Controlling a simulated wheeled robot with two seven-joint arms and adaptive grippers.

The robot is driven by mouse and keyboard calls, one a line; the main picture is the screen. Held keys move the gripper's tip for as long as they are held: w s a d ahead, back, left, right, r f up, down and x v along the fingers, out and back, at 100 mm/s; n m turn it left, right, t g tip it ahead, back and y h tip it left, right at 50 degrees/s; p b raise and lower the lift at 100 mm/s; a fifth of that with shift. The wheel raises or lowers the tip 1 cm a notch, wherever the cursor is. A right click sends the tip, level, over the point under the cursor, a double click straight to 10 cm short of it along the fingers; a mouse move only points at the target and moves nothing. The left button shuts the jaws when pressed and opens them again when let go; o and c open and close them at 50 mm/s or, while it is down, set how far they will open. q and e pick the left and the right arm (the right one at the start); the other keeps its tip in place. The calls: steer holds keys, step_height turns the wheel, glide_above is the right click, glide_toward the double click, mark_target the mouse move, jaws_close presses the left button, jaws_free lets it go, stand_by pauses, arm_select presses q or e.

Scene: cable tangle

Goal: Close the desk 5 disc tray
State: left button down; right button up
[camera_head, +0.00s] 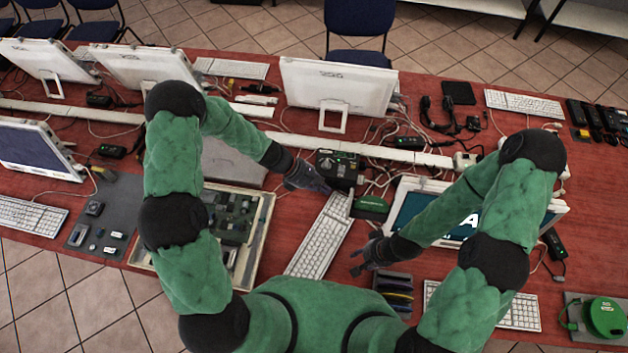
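A black box-shaped device (338,168) stands on the red table near the middle, behind a white keyboard (320,238). A dark green flat piece (371,206) sits at its front right; I cannot tell whether it is the disc tray. No label marks desk 5. My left gripper (322,187) is at the left front of the black device, very close to it; whether it touches is unclear, and its fingers are too small and dark to read. My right gripper (357,262) is in front of the green piece, right of the keyboard, with fingers apart and nothing seen between them.
A monitor (408,207) stands tilted right of the green piece, partly behind my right arm. An open case of parts (262,235) lies left of the keyboard. A dark organizer (394,282) is below my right gripper. Cables and a white trunking strip (375,151) run behind.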

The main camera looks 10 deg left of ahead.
arm_select(q)
steer(key=shift+d+f+p, duration=0.1)
steer(key=shift+d+f, duration=0.1)
steer(key=shift+d, duration=0.7)
steer(key=shift+d+f+p, duration=0.1)
steer(key=shift+d+f, duration=0.1)
steer(key=shift+d, duration=0.65)
steer(key=shift+d+f+p, duration=0.1)
steer(key=shift+d+f, duration=0.1)
steer(key=shift+d, duration=0.7)
steer(key=d+b, duration=0.4)
steer(key=d, duration=0.8)
steer(key=shift+d+f, duration=0.1)
steer(key=shift+d, duration=0.75)
steer(key=shift+a, duration=0.1)
